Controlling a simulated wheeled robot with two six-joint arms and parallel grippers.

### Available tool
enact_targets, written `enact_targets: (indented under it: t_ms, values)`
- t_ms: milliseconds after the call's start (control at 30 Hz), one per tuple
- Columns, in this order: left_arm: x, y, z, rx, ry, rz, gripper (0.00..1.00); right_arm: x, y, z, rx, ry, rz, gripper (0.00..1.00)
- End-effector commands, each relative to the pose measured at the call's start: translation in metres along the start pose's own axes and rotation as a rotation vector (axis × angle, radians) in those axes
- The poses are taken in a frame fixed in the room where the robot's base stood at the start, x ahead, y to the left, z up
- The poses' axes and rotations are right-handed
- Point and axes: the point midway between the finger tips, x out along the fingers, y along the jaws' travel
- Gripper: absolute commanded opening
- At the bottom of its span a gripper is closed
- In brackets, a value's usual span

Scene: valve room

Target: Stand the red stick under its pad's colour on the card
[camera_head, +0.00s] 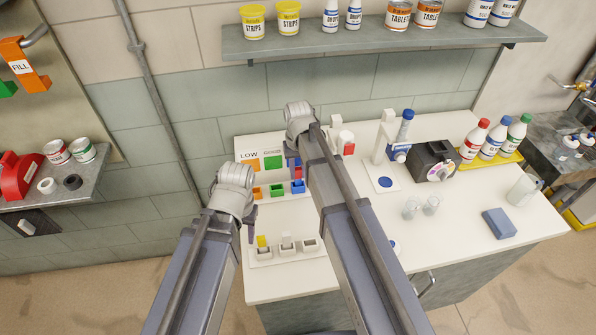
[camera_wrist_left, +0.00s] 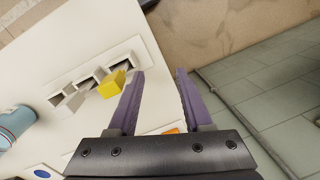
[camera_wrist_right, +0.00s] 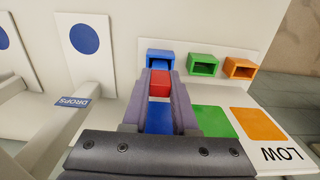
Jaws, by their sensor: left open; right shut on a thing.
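My right gripper (camera_wrist_right: 159,76) is shut on the red stick (camera_wrist_right: 159,87). In the right wrist view the stick is lined up with the open blue holder (camera_wrist_right: 160,56); I cannot tell whether they touch. The red stick also shows in the head view (camera_head: 298,174), above the blue holder. The card (camera_wrist_right: 287,153) reads LOW and has orange (camera_wrist_right: 259,125), green (camera_wrist_right: 215,121) and blue (camera_wrist_right: 158,119) patches. The green holder (camera_wrist_right: 203,64) and orange holder (camera_wrist_right: 239,68) look empty. No pad is clearly visible on the stick. My left gripper (camera_wrist_left: 160,75) is open and empty, beside the yellow stick (camera_wrist_left: 111,84).
The yellow stick stands in a white rack (camera_head: 284,257) at the bench front.

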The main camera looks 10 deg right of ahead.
Motion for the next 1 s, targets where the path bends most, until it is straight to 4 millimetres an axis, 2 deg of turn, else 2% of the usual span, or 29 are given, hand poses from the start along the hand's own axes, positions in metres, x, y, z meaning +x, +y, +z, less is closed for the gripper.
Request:
enact_targets:
  t_ms: [933, 967, 1000]
  values:
    - [0.0052, 0.0005, -0.0003, 0.000, 0.000, 0.000, 0.50, 0.0052, 0.0000, 0.0003, 0.000, -0.001, 0.000, 0.00]
    - [0.0052, 0.0005, -0.0003, 0.000, 0.000, 0.000, 0.50, 0.0052, -0.0001, 0.0003, 0.000, -0.001, 0.000, 0.28]
    - [0.0052, 0.0005, -0.0003, 0.000, 0.000, 0.000, 0.50, 0.0052, -0.0001, 0.0003, 0.000, -0.001, 0.000, 0.32]
